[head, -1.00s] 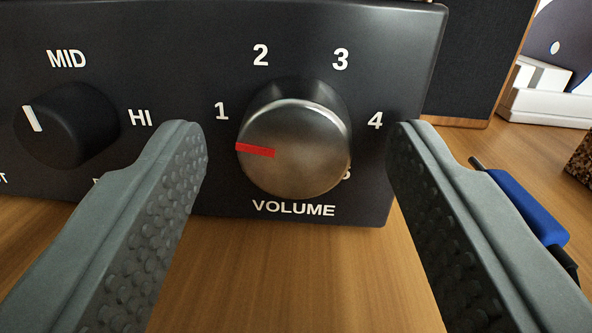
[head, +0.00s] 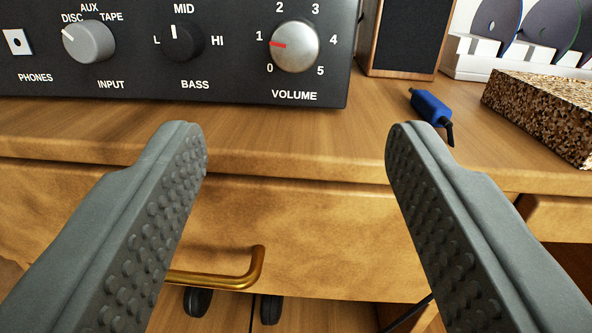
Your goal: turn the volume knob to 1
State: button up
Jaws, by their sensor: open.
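The volume knob (head: 296,47) is a silver round knob on the right end of the black amplifier front (head: 230,85). Its red pointer line points left, at or just below the 1 mark. The scale around it runs from 0 at lower left to 5 at lower right. My gripper (head: 297,150) is open and empty, with its two grey studded fingers spread wide. It is back from the panel, and the knob shows beyond and above the gap between the fingertips, clear of both.
The black bass knob (head: 184,43) and grey input knob (head: 88,41) sit left on the panel. A blue plug (head: 430,108) and speckled block (head: 540,110) lie right on the wooden top. A speaker (head: 405,40) stands behind. Below is a drawer with a brass handle (head: 220,277).

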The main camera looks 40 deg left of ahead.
jog(key=shift+v, duration=2.4)
jog(key=s+a+r+m+t+h, duration=0.2)
jog(key=r+h, duration=0.3)
jog(key=r, duration=0.6)
jog(key=s+a+r+m+t+h, duration=0.25)
jog(key=r+h, duration=0.25)
jog(key=r, duration=0.5)
jog(key=s+a+r+m+g+h, duration=0.1)
jog(key=s+a+r+m, duration=0.1)
jog(key=s, duration=0.8)
jog(key=s+a+r+m+h, duration=0.1)
jog(key=s+a+r, duration=0.3)
jog(key=s, duration=0.5)
jog(key=shift+s+a+r+m+g, duration=0.35)
jog(key=shift+s+a+r+m, duration=0.05)
jog(key=shift+a+m, duration=0.1)
